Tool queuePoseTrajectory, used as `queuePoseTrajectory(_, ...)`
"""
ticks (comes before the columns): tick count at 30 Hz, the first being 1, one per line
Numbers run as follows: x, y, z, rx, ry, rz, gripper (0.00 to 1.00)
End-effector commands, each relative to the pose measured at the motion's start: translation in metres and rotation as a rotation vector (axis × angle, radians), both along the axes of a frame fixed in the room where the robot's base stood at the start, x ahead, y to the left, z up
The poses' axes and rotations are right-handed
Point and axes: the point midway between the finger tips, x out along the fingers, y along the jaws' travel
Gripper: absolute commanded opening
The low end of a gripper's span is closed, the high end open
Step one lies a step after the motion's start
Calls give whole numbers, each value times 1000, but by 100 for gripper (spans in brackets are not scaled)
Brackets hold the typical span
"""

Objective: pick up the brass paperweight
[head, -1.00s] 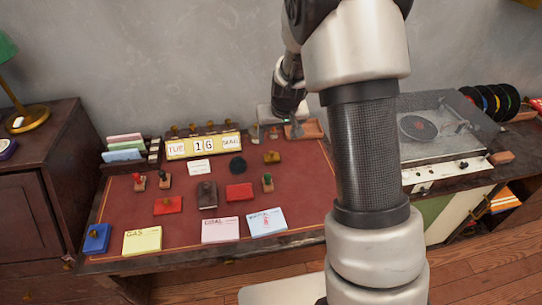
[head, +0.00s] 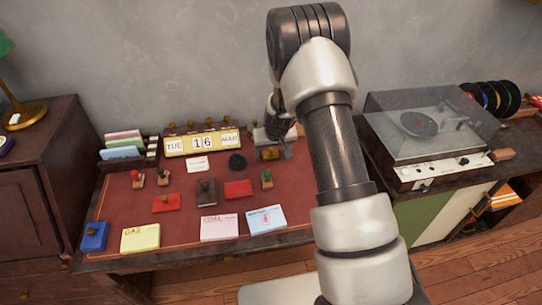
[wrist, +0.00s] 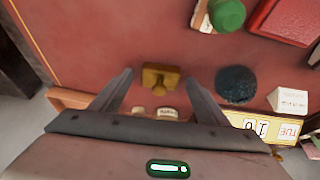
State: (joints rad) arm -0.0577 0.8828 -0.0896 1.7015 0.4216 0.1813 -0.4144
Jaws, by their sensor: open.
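The brass paperweight (head: 270,154) sits on the red desk mat near the back right, right of the dark round object. In the wrist view the paperweight (wrist: 160,77) is a small brass block with a rounded knob. My gripper (wrist: 160,73) is open and empty, its two fingers showing to the left and right of the paperweight in that view. I cannot tell how far above it the fingertips are.
A dark round object (wrist: 236,84) lies close beside the paperweight. A green-knobbed stamp (head: 266,179), a red pad (head: 238,189) and a white card (head: 197,164) are nearby. The date calendar (head: 202,142) stands behind. A record player (head: 430,135) stands at right.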

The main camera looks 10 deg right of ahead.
Motion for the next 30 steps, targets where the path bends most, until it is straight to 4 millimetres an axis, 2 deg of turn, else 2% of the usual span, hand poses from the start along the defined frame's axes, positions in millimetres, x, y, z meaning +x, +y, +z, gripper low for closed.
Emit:
queuePoseTrajectory(7,1,0,-2,0,-1,0,69)
queuePoseTrajectory(18,2,0,0,0,-3,0,10)
queuePoseTrajectory(26,2,0,3,0,-4,0,10)
queuePoseTrajectory(30,3,1,23,-1,-6,2,10)
